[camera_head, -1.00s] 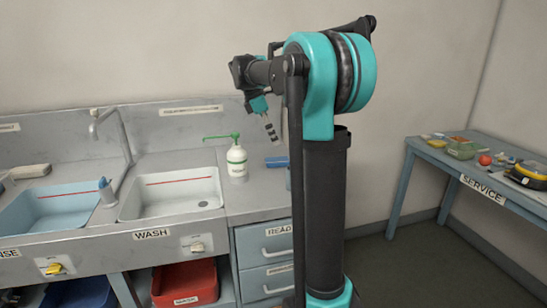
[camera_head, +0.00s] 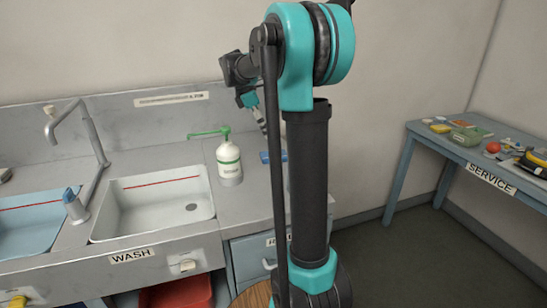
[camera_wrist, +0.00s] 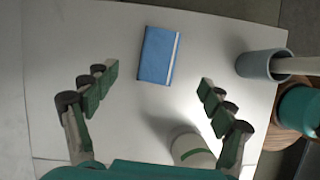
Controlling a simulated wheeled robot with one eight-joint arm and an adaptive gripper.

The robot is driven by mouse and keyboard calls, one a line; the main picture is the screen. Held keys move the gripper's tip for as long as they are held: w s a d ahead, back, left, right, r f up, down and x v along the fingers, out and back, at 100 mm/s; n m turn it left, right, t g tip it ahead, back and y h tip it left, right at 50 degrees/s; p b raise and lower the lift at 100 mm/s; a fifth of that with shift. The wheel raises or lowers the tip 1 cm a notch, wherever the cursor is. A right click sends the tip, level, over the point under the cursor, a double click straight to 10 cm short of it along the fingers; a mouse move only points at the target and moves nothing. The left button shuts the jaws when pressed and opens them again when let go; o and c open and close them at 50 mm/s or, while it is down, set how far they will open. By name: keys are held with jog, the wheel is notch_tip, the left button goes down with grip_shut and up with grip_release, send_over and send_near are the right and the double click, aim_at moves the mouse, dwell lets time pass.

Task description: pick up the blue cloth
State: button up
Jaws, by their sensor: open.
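The blue cloth (camera_wrist: 158,55) lies flat and folded on the pale worktop in the wrist view, with a white stripe along its right side. In the head view a small blue part of the cloth (camera_head: 266,157) shows behind my arm, right of the soap bottle. My gripper (camera_wrist: 157,88) is open and empty in the wrist view, its fingers spread wide. The cloth appears ahead of and between the fingers, apart from both. In the head view my gripper (camera_head: 259,116) is partly hidden behind my arm, above the worktop.
A white bottle (camera_head: 229,162) with a green pump stands left of the cloth; it also shows close to the right finger in the wrist view (camera_wrist: 190,150). A grey cup (camera_wrist: 258,65) stands to the right. The white sink (camera_head: 150,210) lies left, the service table (camera_head: 440,155) right.

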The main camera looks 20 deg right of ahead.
send_over(274, 154)
jog(key=a, duration=0.2)
jog(key=f, duration=0.5)
jog(key=shift+w+d+f, duration=0.1)
jog(key=shift+w+d, duration=0.1)
jog(key=x, duration=0.2)
jog(key=a+x, duration=0.1)
jog(key=x, duration=0.1)
jog(key=shift+f, duration=0.15)
jog(key=shift+d+f, duration=0.3)
jog(key=shift+f, duration=0.3)
jog(key=shift+c, duration=0.3)
jog(key=c, duration=1.2)
jog(key=shift+r, duration=0.1)
notch_tip(274, 154, up, 20)
jog(key=shift+f, duration=0.1)
